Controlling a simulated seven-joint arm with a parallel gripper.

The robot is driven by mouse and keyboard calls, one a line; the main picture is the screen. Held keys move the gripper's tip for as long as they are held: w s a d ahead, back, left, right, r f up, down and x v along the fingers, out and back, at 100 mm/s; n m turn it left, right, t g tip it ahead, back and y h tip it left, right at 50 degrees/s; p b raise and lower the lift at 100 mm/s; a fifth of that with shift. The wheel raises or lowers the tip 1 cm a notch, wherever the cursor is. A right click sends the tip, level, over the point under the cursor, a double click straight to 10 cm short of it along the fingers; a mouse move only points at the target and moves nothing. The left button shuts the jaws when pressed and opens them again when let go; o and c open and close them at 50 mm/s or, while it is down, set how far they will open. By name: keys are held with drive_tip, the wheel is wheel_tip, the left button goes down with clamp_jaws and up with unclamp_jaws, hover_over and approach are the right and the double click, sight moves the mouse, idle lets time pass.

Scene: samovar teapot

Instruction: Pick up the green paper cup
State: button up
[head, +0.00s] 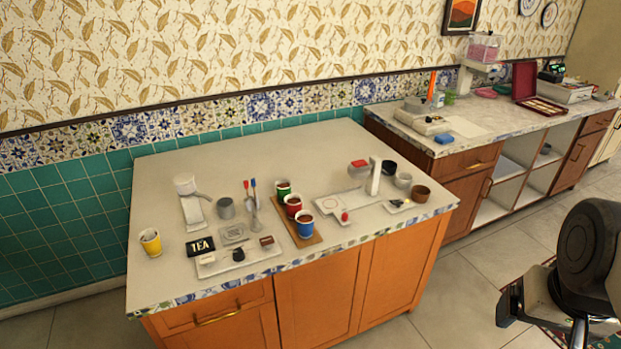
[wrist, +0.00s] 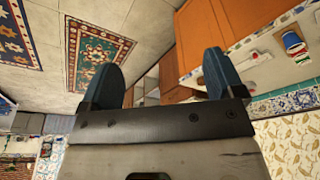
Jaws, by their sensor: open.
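The green paper cup (head: 283,188) stands upright at the back of a row on a brown wooden board (head: 309,240) on the counter. A red cup (head: 293,206) and a blue cup (head: 305,226) stand in front of it. My gripper, at the right edge of the head view and off the counter, is far from the cup. In the wrist view my gripper (wrist: 160,70) is open, with nothing between its two fingers. Small overlapping cups show at the right of the wrist view, too small to separate surely.
Left of the board are a yellow cup (head: 151,242), a black TEA box (head: 200,246) and a tray (head: 238,259). A white stand (head: 375,178) and bowls are to the right. The counter's back is clear. A second counter (head: 450,128) holds several items.

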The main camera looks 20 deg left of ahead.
drive_tip(key=w+a+r+m, duration=0.15)
drive_tip(key=w+a, duration=0.25)
drive_tip(key=w, duration=0.6)
drive_tip(key=w+a+r+m, duration=0.1)
drive_tip(key=w+a+r, duration=0.3)
drive_tip(key=w, duration=0.5)
drive_tip(key=w+a+f+m+g, duration=0.1)
drive_tip(key=w+a+f+m, duration=0.15)
drive_tip(key=w+a, duration=1.3)
drive_tip(key=m+g, duration=0.2)
drive_tip(key=m, duration=0.2)
approach(284, 193)
wheel_tip(284, 193, down, 2)
drive_tip(key=w+a, duration=0.1)
drive_tip(key=w, duration=0.1)
drive_tip(key=shift+w+f, duration=0.15)
drive_tip(key=shift+f, duration=0.1)
drive_tip(key=shift+f, duration=0.1)
drive_tip(key=shift+f, duration=1.15)
drive_tip(key=shift+f, duration=0.15)
